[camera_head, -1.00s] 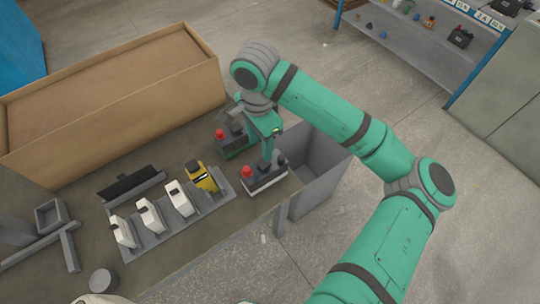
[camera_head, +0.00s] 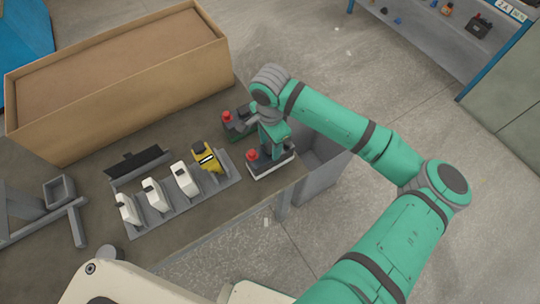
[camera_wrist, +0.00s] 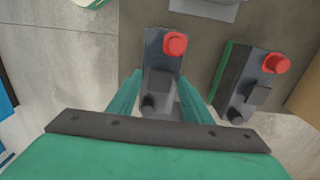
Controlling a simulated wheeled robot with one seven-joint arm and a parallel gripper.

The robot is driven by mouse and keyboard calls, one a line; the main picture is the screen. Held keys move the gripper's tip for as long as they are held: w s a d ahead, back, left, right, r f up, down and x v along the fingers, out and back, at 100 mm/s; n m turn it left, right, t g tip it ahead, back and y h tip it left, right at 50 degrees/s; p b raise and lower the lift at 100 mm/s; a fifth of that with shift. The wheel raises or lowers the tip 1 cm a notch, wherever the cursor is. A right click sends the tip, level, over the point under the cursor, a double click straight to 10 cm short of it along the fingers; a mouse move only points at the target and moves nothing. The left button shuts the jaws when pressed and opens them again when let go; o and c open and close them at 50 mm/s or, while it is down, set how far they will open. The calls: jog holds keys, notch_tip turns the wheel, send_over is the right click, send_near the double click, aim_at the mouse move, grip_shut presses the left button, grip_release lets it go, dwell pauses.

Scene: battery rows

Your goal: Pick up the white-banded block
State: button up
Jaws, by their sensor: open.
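The white-banded block (camera_head: 272,165) is dark grey with a pale band round its base and a red knob on top. It stands upright near the table's right end, partly hidden by my gripper (camera_head: 272,143). In the wrist view my gripper (camera_wrist: 160,88) is open, one green finger on each side of the white-banded block (camera_wrist: 154,44), which lies between them. Whether the fingers touch it I cannot tell. Its red knob points away from my palm.
A similar green-banded block (camera_head: 232,128) with a red knob stands close behind; it is at the right in the wrist view (camera_wrist: 250,82). A grey rack (camera_head: 172,210) holds several white pieces and a yellow one (camera_head: 207,158). A large cardboard box (camera_head: 120,100) stands behind.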

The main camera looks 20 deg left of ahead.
jog(key=shift+f, duration=0.1)
jog(key=shift+c, duration=0.3)
grip_shut()
dwell(1.1)
